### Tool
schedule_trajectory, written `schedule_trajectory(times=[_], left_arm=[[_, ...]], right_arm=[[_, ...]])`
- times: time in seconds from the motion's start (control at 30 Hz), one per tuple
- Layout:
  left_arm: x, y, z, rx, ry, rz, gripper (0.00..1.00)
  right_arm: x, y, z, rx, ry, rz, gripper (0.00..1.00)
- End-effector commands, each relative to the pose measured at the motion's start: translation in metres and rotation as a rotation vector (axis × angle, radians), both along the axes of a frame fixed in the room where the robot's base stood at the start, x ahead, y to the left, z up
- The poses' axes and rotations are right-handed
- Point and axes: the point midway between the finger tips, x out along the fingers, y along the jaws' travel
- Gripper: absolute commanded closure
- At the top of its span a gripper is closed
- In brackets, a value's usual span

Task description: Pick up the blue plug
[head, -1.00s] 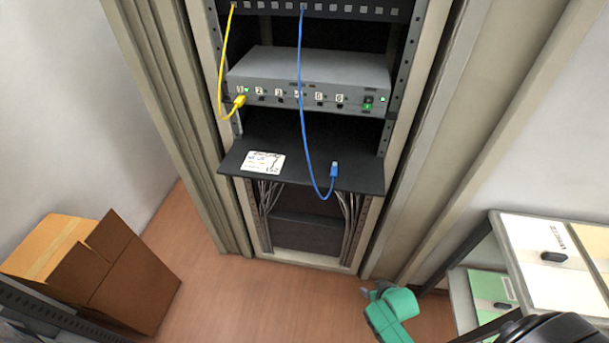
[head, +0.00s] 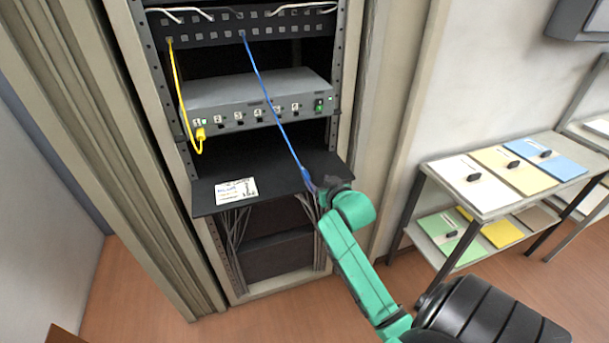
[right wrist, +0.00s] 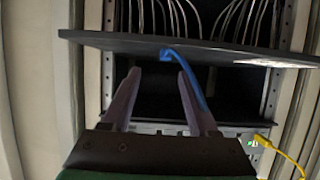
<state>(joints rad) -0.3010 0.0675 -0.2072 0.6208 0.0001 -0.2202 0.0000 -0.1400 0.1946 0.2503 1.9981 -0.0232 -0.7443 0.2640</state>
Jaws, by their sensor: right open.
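The blue plug (head: 307,180) is on the end of the blue cable (head: 270,105), which hangs from the upper patch panel (head: 240,30). It is at the front right edge of the black shelf (head: 270,178). In the right wrist view the blue plug (right wrist: 168,54) shows just beyond the fingertips, with its cable running along the right finger. My right gripper (right wrist: 159,73) is open, its two purple fingers apart. In the head view my right gripper (head: 318,187) is beside the plug and partly hides it. I cannot tell whether they touch. My left gripper is not in view.
A grey switch (head: 255,100) with numbered ports sits above the shelf; a yellow cable (head: 178,90) is plugged in at its left. A white card (head: 236,190) lies on the shelf. The rack's posts flank the opening. A side table (head: 450,205) with folders stands right.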

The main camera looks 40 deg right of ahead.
Motion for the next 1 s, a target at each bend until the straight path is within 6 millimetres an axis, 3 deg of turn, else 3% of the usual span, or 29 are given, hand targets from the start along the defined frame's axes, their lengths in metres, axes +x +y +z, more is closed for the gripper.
schedule_trajectory(times=[0.43, 0.7, 0.87, 1.0], left_arm=[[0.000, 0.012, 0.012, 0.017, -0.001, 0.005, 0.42], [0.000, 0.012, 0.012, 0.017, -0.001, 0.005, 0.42], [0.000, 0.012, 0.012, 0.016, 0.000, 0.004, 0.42], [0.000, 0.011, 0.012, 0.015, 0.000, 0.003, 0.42]], right_arm=[[0.058, -0.016, -0.027, 0.000, 0.000, 0.001, 0.40], [0.063, -0.017, -0.031, 0.000, 0.000, 0.002, 0.40], [0.063, -0.017, -0.031, 0.000, 0.000, 0.002, 1.00], [0.063, -0.017, -0.031, 0.000, 0.000, 0.002, 1.00]])
